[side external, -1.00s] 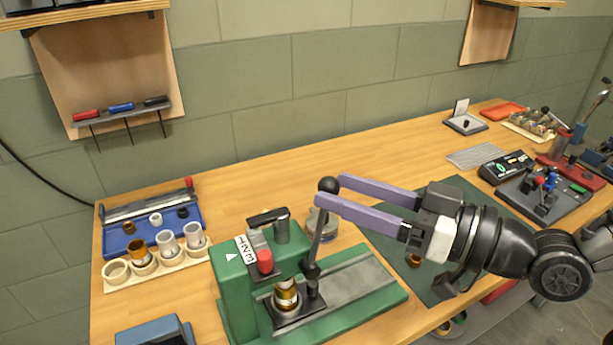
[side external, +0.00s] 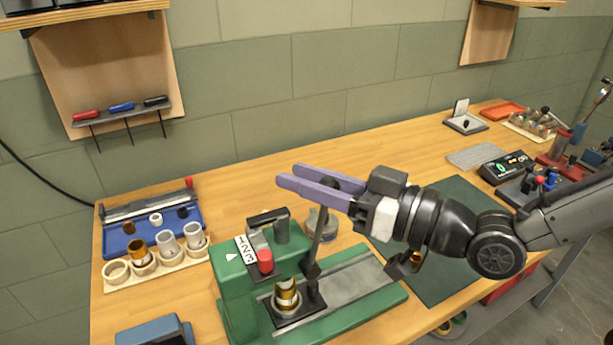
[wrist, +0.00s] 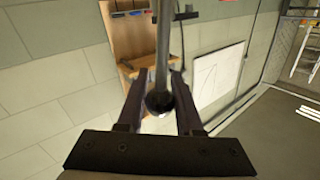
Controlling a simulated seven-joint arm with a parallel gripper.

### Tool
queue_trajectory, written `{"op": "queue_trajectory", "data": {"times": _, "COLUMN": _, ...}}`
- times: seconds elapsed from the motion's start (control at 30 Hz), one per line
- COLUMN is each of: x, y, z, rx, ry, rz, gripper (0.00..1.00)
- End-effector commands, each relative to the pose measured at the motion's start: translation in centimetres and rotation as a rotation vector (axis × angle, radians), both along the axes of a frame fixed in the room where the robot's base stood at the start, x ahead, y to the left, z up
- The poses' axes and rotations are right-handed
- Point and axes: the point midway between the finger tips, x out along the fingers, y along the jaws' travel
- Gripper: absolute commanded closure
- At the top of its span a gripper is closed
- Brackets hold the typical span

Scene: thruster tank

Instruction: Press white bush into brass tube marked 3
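A green press (side external: 233,290) stands at the front of the bench, with a dark lever (side external: 318,245) rising from it. My gripper (side external: 290,175) is at the lever top, its two purple fingers on either side of the black knob (side external: 331,185). In the wrist view the knob (wrist: 158,103) sits between the fingers and appears to touch both. A brass tube with a pale band (side external: 287,297) stands upright in the press under the ram; I cannot read a mark on it. A white bush (side external: 155,219) lies in the blue tray (side external: 118,241).
A pale holder (side external: 170,263) with a brass tube (side external: 138,251) and grey tubes stands at the left. A card with numbers (side external: 245,249) and a red knob (side external: 265,262) are on the press. A dark green mat (side external: 455,225) lies behind my wrist.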

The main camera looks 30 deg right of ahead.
Motion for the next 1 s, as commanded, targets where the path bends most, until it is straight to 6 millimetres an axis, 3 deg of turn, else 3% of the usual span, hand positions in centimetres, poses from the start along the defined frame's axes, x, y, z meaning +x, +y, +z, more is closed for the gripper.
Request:
{"op": "queue_trajectory", "data": {"times": 0.03, "x": -0.01, "y": -0.01, "z": 0.0, "rx": 0.0, "ry": 0.0, "rz": 0.0, "gripper": 0.85}}
{"op": "queue_trajectory", "data": {"times": 0.13, "x": -0.02, "y": -0.01, "z": -0.01, "rx": 0.0, "ry": 0.0, "rz": 0.0, "gripper": 1.0}}
{"op": "queue_trajectory", "data": {"times": 1.0, "x": -0.04, "y": 0.01, "z": -0.02, "rx": -0.001, "ry": 0.0, "rz": 0.001, "gripper": 1.0}}
